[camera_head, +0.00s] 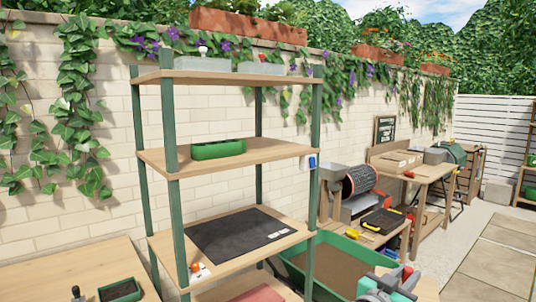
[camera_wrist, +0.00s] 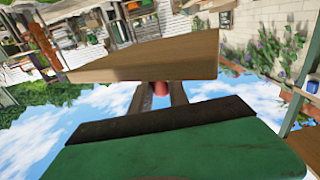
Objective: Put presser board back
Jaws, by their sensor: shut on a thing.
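The presser board (camera_wrist: 150,57) is a flat wooden board that spans the middle of the wrist view, seen nearly edge-on. My gripper (camera_wrist: 161,90) is shut on its red knob, which shows between the two dark fingers. The wrist picture is turned over, with sky below.
A green-post shelf rack (camera_head: 172,120) stands at left, with a green planter (camera_head: 218,149) on the middle shelf and a dark mat (camera_head: 240,233) on the lower one. A soil-filled green trough (camera_head: 330,268) is beside it. Workbenches (camera_head: 420,172) line the wall; paving at right is clear.

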